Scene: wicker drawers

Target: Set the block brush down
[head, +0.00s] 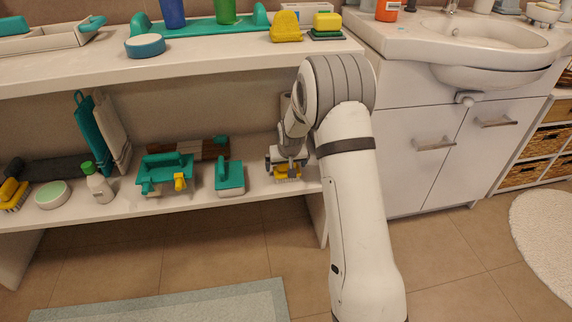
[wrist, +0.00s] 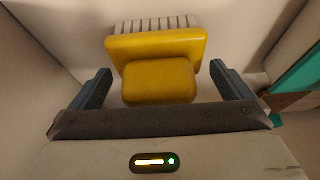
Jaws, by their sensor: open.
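The block brush (wrist: 158,75) is yellow with pale bristles. In the wrist view its raised grip lies between the two spread fingers of my gripper (wrist: 158,88), with a gap on each side. In the head view the brush (head: 287,173) rests on the lower shelf near its right end, partly hidden under my gripper (head: 287,162). My gripper is open and right over the brush.
The lower shelf (head: 120,207) also holds a teal tool (head: 229,178), a teal caddy (head: 165,168), and a white bottle (head: 98,186) to the left. The upper shelf (head: 200,57) is just above my gripper. A white sink cabinet (head: 420,150) stands to the right.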

